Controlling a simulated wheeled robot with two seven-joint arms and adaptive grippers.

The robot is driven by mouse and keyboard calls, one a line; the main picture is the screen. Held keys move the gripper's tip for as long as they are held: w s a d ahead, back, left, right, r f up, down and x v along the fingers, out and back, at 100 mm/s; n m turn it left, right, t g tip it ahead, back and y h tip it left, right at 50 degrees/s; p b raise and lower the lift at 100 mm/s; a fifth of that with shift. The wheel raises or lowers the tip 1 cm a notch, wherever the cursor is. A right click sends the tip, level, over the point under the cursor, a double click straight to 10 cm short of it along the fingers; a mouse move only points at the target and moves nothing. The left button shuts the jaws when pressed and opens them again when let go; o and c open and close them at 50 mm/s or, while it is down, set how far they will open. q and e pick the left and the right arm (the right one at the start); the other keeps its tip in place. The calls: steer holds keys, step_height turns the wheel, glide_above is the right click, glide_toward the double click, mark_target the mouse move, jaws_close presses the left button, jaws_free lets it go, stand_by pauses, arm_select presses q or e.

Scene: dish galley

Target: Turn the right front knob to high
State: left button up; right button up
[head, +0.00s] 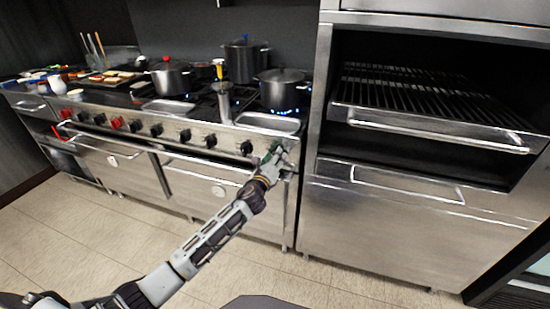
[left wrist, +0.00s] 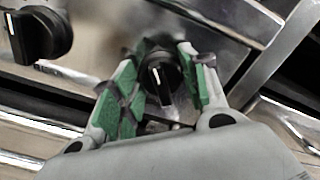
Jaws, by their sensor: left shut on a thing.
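In the head view my left gripper (head: 278,154) is at the right end of the knob row and mostly hides this knob. My right gripper is not in view.
A neighbouring black knob (head: 247,147) is just left of my gripper. A steel pot (head: 282,92) stands over blue flames behind. The oven door handle (head: 205,163) runs below the panel. A tall steel cabinet (head: 310,130) stands close on the right.

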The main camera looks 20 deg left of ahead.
arm_select(q)
steer(key=shift+n, duration=1)
steer(key=shift+a+n, duration=0.1)
steer(key=shift+n, duration=0.8)
steer(key=n, duration=0.2)
steer(key=shift+f+n, duration=0.15)
steer(key=shift+n, duration=0.25)
steer(key=n+p, duration=0.1)
steer(key=n, duration=0.2)
steer(key=shift+n, duration=1)
steer(key=shift+f+n+p, duration=0.1)
steer(key=shift+n+p, duration=0.25)
steer(key=shift+n, duration=0.65)
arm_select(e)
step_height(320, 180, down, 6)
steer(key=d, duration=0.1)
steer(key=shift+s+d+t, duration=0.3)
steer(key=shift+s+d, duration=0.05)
